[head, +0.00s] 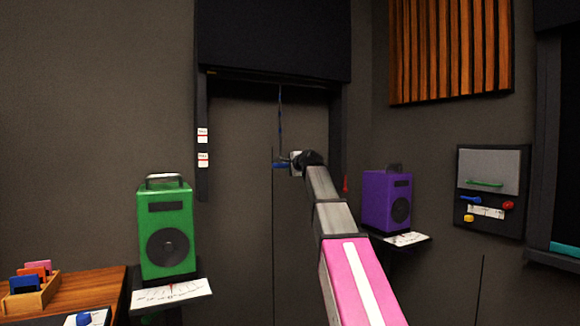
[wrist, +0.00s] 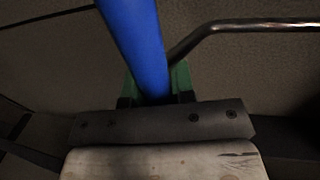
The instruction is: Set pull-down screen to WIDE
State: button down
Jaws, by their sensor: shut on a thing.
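The pull-down screen (head: 275,40) is a dark panel at the top of the head view, its lower edge well above my gripper. A blue cord (head: 280,115) hangs from that edge down to a blue handle (head: 281,165). My gripper (head: 290,163) is at the handle, at the end of my outstretched arm. In the wrist view my green fingers (wrist: 155,85) are shut on the blue bar of the handle (wrist: 135,40). Two small white labels (head: 202,135) (head: 203,159) sit on the left side post, one above the other; their text is too small to read.
A green speaker (head: 165,225) stands on a shelf at left, a purple speaker (head: 386,200) on a shelf at right. A control panel (head: 490,165) is on the right wall. A bent metal rod (wrist: 260,27) crosses the wrist view beside the handle. A wooden table (head: 95,285) is lower left.

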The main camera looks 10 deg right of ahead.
notch_tip(320, 180, down, 23)
jog(key=shift+f, duration=0.2)
dwell(0.4)
jog(key=c, duration=1)
grip_release()
jog(key=shift+s, duration=0.1)
jog(key=v, duration=1)
jog(key=shift+s+d+r, duration=0.1)
jog(key=shift+s+d, duration=0.05)
jog(key=shift+s, duration=0.2)
